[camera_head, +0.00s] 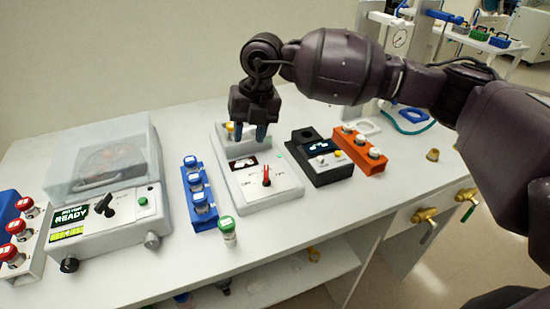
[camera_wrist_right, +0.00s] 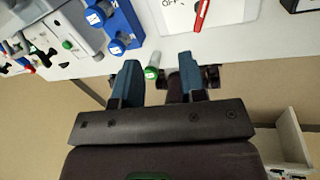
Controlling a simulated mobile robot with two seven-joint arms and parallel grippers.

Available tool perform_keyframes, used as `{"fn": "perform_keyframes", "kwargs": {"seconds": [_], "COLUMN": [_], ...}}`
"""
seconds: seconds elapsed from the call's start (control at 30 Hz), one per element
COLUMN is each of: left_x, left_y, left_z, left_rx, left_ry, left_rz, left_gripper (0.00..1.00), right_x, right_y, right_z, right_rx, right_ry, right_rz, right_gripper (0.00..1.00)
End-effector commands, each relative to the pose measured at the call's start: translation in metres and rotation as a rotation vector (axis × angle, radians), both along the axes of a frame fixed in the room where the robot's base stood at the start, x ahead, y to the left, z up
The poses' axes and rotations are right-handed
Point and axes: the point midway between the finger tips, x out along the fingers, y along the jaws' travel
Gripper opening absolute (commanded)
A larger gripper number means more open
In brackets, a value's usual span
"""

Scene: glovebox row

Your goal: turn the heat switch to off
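The heat switch appears to be the red pointer knob (camera_head: 267,177) on the sloped front of a white device (camera_head: 285,192). The red pointer points up and back, between a small label on its left and another on its right. In the right wrist view the red pointer (camera_wrist_right: 202,14) shows at the top edge, with the word OFF to its left. My left gripper is out of view.
A blue rack (camera_head: 188,207) of vials and a green-capped vial (camera_head: 228,232) stand left of the device. A black device (camera_head: 326,176) and an orange rack (camera_head: 350,149) stand to its right. A lidded centrifuge (camera_head: 98,225) is farther left. The bench front is mostly clear.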

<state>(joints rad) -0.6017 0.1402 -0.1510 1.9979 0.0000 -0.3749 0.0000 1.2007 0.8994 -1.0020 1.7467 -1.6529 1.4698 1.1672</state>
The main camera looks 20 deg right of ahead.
Motion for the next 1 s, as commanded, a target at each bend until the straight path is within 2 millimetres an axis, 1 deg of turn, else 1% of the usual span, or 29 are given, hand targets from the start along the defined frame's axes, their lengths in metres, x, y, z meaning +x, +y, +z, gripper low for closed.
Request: {"fn": "perform_keyframes", "kwargs": {"seconds": [0.03,0.1,0.2,0.33,0.43,0.57,0.7,0.9,1.0], "left_x": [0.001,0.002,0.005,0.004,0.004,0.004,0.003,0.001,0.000], "left_y": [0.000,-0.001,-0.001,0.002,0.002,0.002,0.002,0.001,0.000], "left_z": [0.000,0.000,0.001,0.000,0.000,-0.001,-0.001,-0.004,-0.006], "left_rx": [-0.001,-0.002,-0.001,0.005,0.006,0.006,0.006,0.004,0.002], "left_ry": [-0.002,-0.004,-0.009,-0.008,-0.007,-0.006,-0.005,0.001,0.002], "left_rz": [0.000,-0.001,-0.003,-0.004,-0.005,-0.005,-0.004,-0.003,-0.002], "left_gripper": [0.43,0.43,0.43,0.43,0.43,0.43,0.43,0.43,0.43], "right_x": [0.001,0.000,-0.004,-0.005,-0.005,-0.006,-0.006,-0.006,-0.006], "right_y": [-0.010,-0.023,-0.033,-0.034,-0.034,-0.034,-0.034,-0.033,-0.034], "right_z": [-0.001,-0.002,-0.003,-0.005,-0.012,-0.030,-0.055,-0.087,-0.098], "right_rx": [-0.062,-0.138,-0.201,-0.208,-0.205,-0.206,-0.205,-0.204,-0.203], "right_ry": [0.008,0.022,0.050,0.062,0.064,0.066,0.067,0.066,0.065], "right_rz": [-0.048,-0.115,-0.191,-0.234,-0.238,-0.237,-0.237,-0.235,-0.235], "right_gripper": [0.38,0.38,0.38,0.38,0.38,0.38,0.38,0.38,0.38]}}
